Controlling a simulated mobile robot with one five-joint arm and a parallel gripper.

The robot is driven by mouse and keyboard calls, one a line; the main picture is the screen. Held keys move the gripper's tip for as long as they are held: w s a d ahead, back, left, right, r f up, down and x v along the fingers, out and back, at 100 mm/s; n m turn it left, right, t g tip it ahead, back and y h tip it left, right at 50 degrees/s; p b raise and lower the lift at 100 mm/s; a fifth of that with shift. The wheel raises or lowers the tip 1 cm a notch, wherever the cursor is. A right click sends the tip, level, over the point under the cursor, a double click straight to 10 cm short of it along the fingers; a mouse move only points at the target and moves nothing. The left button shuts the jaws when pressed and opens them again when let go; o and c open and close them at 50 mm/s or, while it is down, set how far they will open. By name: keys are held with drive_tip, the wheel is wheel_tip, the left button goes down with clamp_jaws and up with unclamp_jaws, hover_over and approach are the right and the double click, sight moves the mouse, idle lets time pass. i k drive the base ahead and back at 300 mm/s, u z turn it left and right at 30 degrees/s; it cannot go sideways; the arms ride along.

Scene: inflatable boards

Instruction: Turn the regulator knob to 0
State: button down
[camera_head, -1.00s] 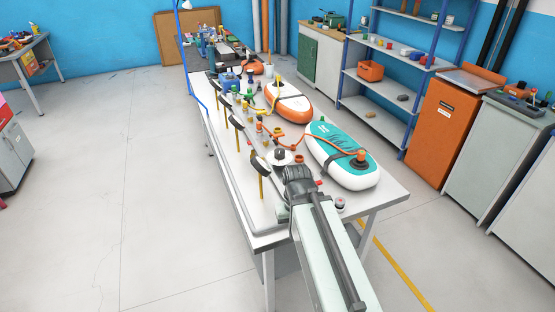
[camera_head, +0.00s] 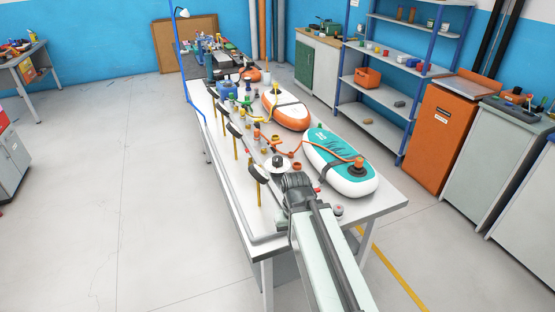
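A long white table (camera_head: 262,236) carries a row of gauges, fittings and inflatable boards. A white round part with a dark centre (camera_head: 278,162) stands near the table's front end. It may be the regulator knob, but its marks are too small to read. A round gauge (camera_head: 258,171) on a yellow stem stands just left of it, seen nearly edge-on. My gripper (camera_head: 293,184) is at the near side of these parts, at the end of my arm. Its fingertips are hidden behind its dark body, so I cannot tell its opening or whether it touches anything.
A teal and white board (camera_head: 337,150) lies right of my gripper, with an orange hose (camera_head: 295,148) beside it. An orange and white board (camera_head: 286,110) lies farther back. Several more gauges line the left edge. Open floor (camera_head: 130,190) lies left of the table.

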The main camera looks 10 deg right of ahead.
sight(276, 161)
drive_tip(key=z, duration=0.8)
drive_tip(key=k, duration=0.9)
drive_tip(key=u, duration=0.65)
drive_tip(key=i, duration=1)
drive_tip(key=z, duration=0.05)
